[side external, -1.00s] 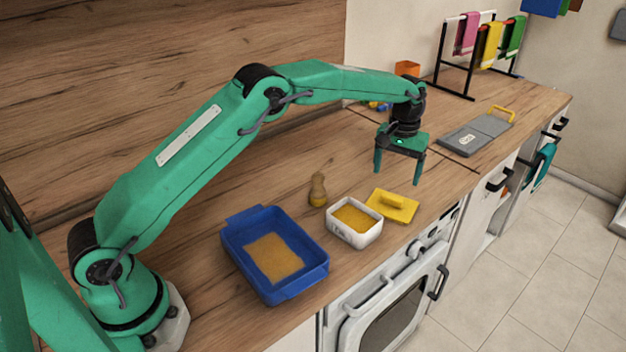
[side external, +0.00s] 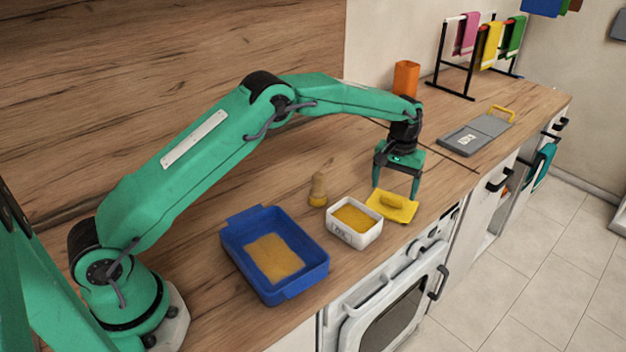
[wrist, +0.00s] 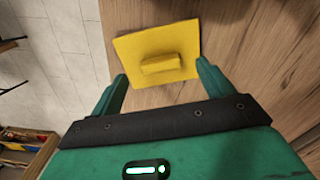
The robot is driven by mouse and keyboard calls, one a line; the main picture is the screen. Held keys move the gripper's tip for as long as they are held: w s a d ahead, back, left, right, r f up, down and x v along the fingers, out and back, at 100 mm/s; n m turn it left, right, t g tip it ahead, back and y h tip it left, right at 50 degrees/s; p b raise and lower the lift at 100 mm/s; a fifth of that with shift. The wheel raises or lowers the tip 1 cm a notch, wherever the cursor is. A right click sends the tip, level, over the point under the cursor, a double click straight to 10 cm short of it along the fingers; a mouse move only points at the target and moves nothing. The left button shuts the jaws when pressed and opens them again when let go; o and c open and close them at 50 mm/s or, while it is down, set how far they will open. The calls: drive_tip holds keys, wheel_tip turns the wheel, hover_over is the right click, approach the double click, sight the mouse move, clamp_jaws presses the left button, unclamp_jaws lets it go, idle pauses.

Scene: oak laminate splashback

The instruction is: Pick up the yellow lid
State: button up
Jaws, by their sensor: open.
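The yellow lid (side external: 393,207) lies flat on the wooden counter, just right of a small white tub. It is square with a raised bar handle on top. In the wrist view the lid (wrist: 130,50) shows ahead of the fingertips, with its handle roughly crosswise between them. My gripper (side external: 396,194) is open and empty, with one finger on each side of the lid's back part in the side view. The gripper also shows in the wrist view (wrist: 162,72). I cannot tell whether the fingertips touch the counter or the lid.
The white tub (side external: 355,237) holds something yellow. Left of it are a blue tray (side external: 228,247) and a small wooden-topped shaker (side external: 318,190). A grey board (side external: 466,143), an orange container (side external: 406,79) and a towel rack (side external: 455,68) stand farther back. The counter's front edge is close to the lid.

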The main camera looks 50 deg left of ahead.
sight(392, 199)
drive_tip(key=shift+f, duration=1.65)
drive_tip(key=c, duration=1.1)
